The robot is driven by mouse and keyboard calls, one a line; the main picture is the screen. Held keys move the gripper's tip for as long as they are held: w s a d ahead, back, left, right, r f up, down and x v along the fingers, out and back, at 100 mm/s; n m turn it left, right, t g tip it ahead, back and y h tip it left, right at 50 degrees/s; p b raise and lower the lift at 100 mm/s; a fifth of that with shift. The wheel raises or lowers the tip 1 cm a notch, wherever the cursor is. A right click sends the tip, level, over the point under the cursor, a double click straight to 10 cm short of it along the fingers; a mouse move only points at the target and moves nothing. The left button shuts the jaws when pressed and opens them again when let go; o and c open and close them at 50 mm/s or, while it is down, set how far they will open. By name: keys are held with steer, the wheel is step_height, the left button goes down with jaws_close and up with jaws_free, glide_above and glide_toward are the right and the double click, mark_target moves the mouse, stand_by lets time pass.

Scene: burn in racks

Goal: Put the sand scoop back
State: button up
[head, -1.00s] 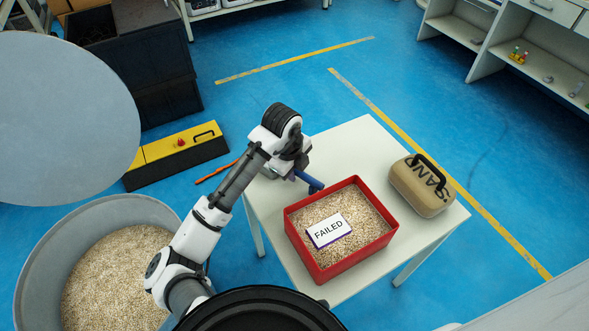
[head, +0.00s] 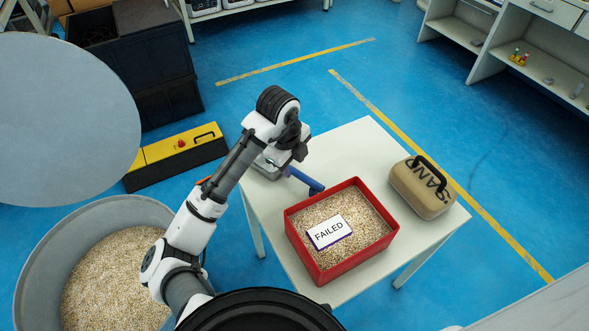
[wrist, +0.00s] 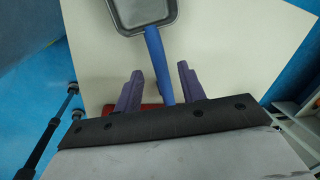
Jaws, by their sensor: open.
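The sand scoop lies on the white table, with a grey metal pan (wrist: 143,14) and a blue handle (wrist: 157,62). In the head view its blue handle (head: 307,180) shows beside my arm, and the pan (head: 266,168) is partly hidden by it. My gripper (wrist: 159,75) is open, its two purple fingers on either side of the handle in the wrist view. I cannot tell how far above the handle they are. A red tray (head: 343,273) of pale grains stands beside the handle's end, with a box marked FAILED (head: 329,231) in it.
A tan SAND container (head: 423,187) stands at the table's right. The white table (head: 350,145) is clear toward the back. A grey drum (head: 40,255) of grains stands at left, below a round grey disc (head: 65,120). A yellow-and-black case (head: 175,157) lies on the floor.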

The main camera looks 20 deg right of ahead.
steer(key=v, duration=0.7)
